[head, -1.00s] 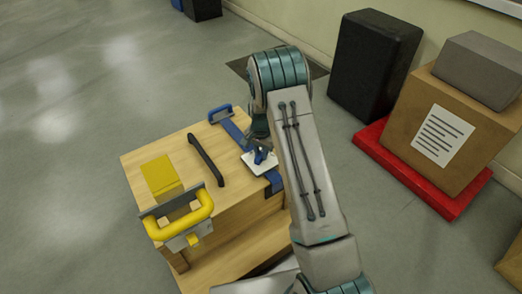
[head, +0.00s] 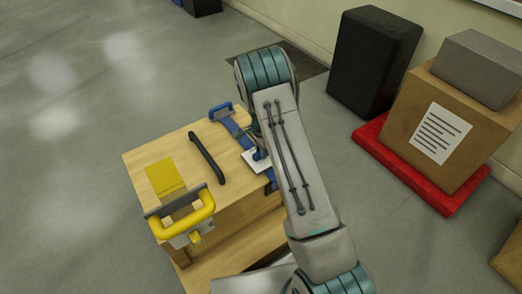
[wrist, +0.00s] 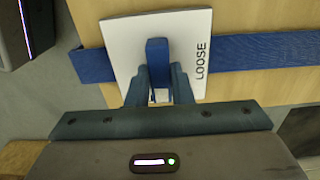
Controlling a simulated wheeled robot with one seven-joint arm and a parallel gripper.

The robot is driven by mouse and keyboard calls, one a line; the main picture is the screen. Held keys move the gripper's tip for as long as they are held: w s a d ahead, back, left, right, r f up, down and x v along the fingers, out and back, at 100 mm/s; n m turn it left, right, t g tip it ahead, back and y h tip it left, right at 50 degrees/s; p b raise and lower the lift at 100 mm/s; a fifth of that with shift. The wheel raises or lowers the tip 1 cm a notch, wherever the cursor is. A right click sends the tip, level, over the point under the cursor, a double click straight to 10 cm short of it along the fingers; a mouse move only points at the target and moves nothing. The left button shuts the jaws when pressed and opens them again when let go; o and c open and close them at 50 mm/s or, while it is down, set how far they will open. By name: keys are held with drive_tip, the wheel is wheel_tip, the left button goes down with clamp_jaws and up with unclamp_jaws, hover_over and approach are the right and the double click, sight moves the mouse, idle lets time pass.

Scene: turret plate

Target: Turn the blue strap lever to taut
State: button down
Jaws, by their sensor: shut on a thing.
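The blue strap lever (wrist: 157,55) stands up from a white square plate (wrist: 120,40), which also shows in the head view (head: 233,155). The plate has the word LOOSE printed along its right side in the wrist view; no other word shows there. My gripper (wrist: 160,82) is shut on the lever, with one finger on each side of it. The blue strap (wrist: 265,53) runs out from under the plate over a wooden top. In the head view my arm hides most of the gripper and part of the lever and plate.
A red pallet (head: 400,176) with a carton (head: 450,130) stands to the right.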

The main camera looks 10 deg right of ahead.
drive_tip(key=c, duration=1.3)
unclamp_jaws()
drive_tip(key=shift+r, duration=0.1)
wheel_tip(320, 180, up, 14)
drive_tip(key=p, duration=0.3)
drive_tip(key=shift+f, duration=0.2)
